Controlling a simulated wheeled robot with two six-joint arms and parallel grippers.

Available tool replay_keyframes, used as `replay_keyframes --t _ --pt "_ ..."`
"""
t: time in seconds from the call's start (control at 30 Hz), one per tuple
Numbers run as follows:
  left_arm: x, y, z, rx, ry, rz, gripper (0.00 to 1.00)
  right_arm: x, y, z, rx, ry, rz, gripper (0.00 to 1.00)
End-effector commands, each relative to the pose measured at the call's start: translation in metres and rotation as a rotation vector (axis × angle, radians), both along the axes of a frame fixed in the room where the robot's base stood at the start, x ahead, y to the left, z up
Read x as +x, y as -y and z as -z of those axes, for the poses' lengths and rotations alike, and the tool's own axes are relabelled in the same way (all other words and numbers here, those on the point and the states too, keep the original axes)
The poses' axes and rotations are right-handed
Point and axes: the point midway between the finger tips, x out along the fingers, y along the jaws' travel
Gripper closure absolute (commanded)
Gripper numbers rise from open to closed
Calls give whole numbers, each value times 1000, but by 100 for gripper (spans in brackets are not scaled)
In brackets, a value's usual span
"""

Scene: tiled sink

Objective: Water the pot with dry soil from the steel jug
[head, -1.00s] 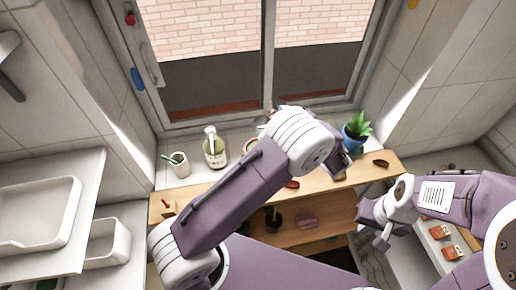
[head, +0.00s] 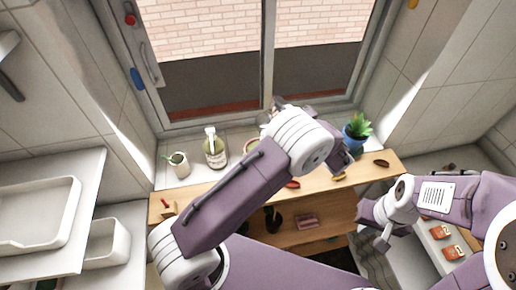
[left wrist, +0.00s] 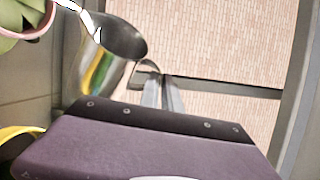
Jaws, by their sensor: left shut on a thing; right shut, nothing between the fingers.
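In the left wrist view the steel jug (left wrist: 118,50) is tilted, its mouth toward the upper left. My left gripper (left wrist: 163,92) is shut on it at the handle side. A pinkish pot (left wrist: 42,30) with green leaves is near the jug's lip; a bright white shape lies between them, and I cannot tell whether it is water. In the head view my left arm hides most of the jug and gripper. A blue pot (head: 354,146) with a green plant stands on the right of the sill. Soil is not visible in either pot. My right gripper (head: 381,240) is shut and empty, low on the right.
A soap bottle (head: 215,152) and a cup (head: 179,167) stand left on the sill. A wooden shelf (head: 225,188) with small items runs below. A white bin (head: 108,246) and tray (head: 40,215) are at the left. The window is behind.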

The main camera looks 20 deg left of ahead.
Motion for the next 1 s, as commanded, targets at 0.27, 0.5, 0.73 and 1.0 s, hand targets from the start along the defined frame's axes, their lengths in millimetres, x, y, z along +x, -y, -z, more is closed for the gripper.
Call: replay_keyframes --t 0.27,0.5,0.73,1.0 --pt "0 0 -1 0 7 1 100 0 0 0 0 0 0 100" --pt "0 0 -2 0 6 0 100 0 0 -1 0 0 0 100" --pt "43 5 -16 110 -452 3 100 0 0 -59 0 1 0 100" --pt "50 7 -10 132 -529 2 100 0 0 -58 0 -1 0 100"
